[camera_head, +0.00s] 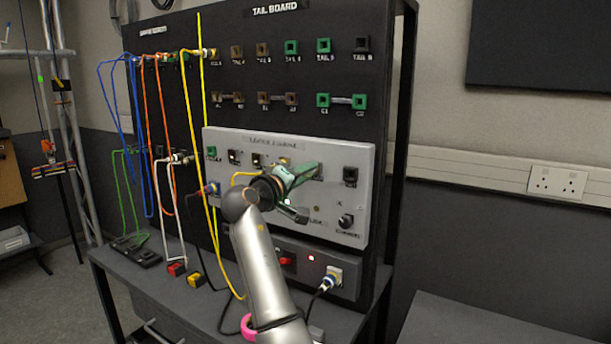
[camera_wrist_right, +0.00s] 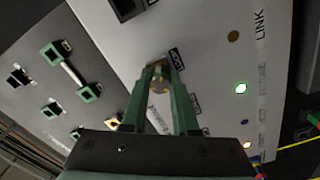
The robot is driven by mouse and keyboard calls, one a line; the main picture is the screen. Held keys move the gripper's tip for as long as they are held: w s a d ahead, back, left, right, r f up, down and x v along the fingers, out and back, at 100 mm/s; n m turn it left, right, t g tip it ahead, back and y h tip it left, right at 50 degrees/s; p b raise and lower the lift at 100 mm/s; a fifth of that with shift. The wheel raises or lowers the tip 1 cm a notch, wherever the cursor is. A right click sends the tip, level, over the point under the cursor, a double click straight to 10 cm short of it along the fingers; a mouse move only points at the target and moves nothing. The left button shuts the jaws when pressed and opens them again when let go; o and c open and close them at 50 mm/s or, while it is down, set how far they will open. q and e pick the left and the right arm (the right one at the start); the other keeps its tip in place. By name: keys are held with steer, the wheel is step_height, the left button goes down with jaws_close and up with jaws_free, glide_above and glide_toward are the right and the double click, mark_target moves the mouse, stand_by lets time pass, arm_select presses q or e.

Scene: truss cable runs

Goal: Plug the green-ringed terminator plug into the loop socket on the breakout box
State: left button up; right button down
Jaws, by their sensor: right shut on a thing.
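The breakout box (camera_head: 335,215) is the pale grey panel below the tail board. My right gripper (camera_head: 314,172) is at its face in the upper right part. In the right wrist view, the green fingers of my right gripper (camera_wrist_right: 160,76) are shut on a small brownish plug (camera_wrist_right: 161,86), seen end-on between the tips. The fingertips are close to the panel, beside a label that seems to read LOOP (camera_wrist_right: 177,59). The fingers and plug hide the loop socket. I cannot tell whether the plug is seated. Its green ring is not clear. My left gripper is not in view.
A black square socket (camera_head: 350,176) is right of the gripper, with a round knob (camera_head: 346,221) below. Coloured cables (camera_head: 150,130) hang further left. A green lamp (camera_wrist_right: 240,88) is lit on the panel.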

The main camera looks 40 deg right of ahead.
steer(key=shift+s+d+r+m+b, duration=0.1)
steer(key=shift+d+r+m+b, duration=0.1)
steer(key=shift+m+b, duration=0.55)
steer(key=shift+r+m, duration=0.1)
steer(key=shift+m, duration=0.45)
steer(key=shift+m+b, duration=0.6)
steer(key=shift+b, duration=0.05)
steer(key=shift+d+m+b, duration=0.1)
steer(key=shift+m+b, duration=0.3)
steer(key=shift+m, duration=0.4)
